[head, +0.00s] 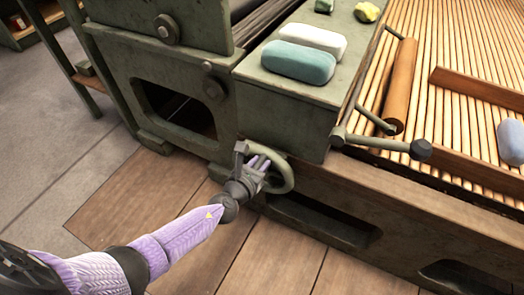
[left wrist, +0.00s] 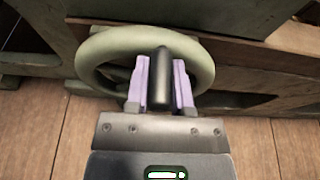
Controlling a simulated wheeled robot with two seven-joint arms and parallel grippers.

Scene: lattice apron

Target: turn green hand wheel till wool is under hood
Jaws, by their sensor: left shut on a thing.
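The green hand wheel (head: 286,180) is on the front of the green machine, low down near the picture's middle. Its pale green ring fills the upper part of the left wrist view (left wrist: 97,58). My left gripper (head: 259,166) is at the wheel, its lilac fingers shut on either side of the wheel's dark upright handle (left wrist: 161,80). A pale blue-grey lump (head: 511,142), possibly the wool, lies on the wooden lattice (head: 455,75) at the right edge, partly cut off. I cannot make out for sure which part is the hood. My right gripper is not in view.
A white block (head: 312,40) and a teal block (head: 299,62) lie on the machine's green top, with a yellow lump (head: 366,12) farther back. A lever with a dark knob (head: 420,150) sticks out right of the wheel. Plank floor (head: 130,205) is clear in front.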

